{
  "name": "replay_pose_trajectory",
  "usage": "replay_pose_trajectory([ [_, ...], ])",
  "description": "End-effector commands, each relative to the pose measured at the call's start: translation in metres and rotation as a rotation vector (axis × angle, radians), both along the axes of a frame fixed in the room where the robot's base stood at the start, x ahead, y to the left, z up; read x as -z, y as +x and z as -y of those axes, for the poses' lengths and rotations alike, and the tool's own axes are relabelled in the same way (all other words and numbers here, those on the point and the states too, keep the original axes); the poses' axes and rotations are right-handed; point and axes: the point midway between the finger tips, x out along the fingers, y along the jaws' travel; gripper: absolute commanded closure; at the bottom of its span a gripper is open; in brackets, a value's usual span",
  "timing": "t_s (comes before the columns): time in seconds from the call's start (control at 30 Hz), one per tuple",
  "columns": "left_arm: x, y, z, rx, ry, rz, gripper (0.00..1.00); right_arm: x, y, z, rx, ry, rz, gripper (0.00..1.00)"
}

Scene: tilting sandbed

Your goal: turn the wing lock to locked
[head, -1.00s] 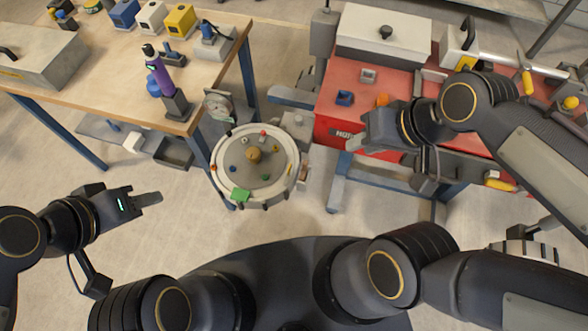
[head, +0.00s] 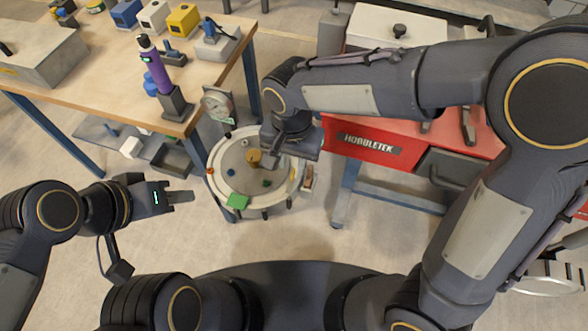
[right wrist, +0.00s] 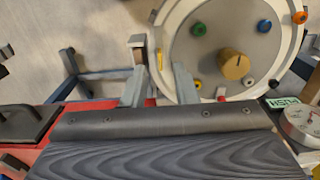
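The round sandbed (head: 214,166) with a pale rim stands between the bench and the red cabinet. A brass-coloured knob (head: 253,157) is at its middle; it also shows in the right wrist view (right wrist: 235,65). Small coloured pegs stand around it. I cannot clearly make out the wing lock. My right gripper (head: 274,163) is over the right part of the bed and hides some of it. In the right wrist view its two fingers (right wrist: 159,72) are apart at the bed's rim, with nothing clearly held. My left gripper (head: 188,197) is away to the left, seen edge-on and empty-looking.
A wooden bench (head: 215,75) with coloured blocks and a purple bottle-like item (head: 157,68) is at the upper left. A red cabinet (head: 345,130) is at the right. A dial gauge (head: 217,101) stands behind the bed. The floor in front is clear.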

Motion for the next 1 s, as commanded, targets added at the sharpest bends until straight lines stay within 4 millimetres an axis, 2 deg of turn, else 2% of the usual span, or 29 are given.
replay_pose_trajectory([
  [0.1, 0.002, 0.0, 0.0, 0.0, 0.0, 0.0, 0.64, 0.021, -0.001, 0.001, 0.0, -0.002, -0.004, 0.74],
  [0.23, 0.003, 0.0, 0.0, 0.0, 0.0, 0.0, 0.64, 0.035, 0.0, 0.0, 0.001, 0.0, -0.002, 0.74],
  [0.6, 0.003, 0.0, 0.0, 0.0, 0.0, 0.0, 0.64, 0.042, 0.0, 0.001, 0.001, 0.002, 0.0, 0.74],
  [0.8, 0.003, 0.0, 0.0, 0.0, 0.0, 0.0, 0.64, 0.041, 0.0, 0.0, 0.0, 0.002, 0.0, 0.98],
  [1.0, 0.003, 0.0, 0.0, 0.0, 0.0, 0.0, 0.64, 0.041, 0.0, 0.0, 0.0, 0.002, 0.0, 1.0],
])
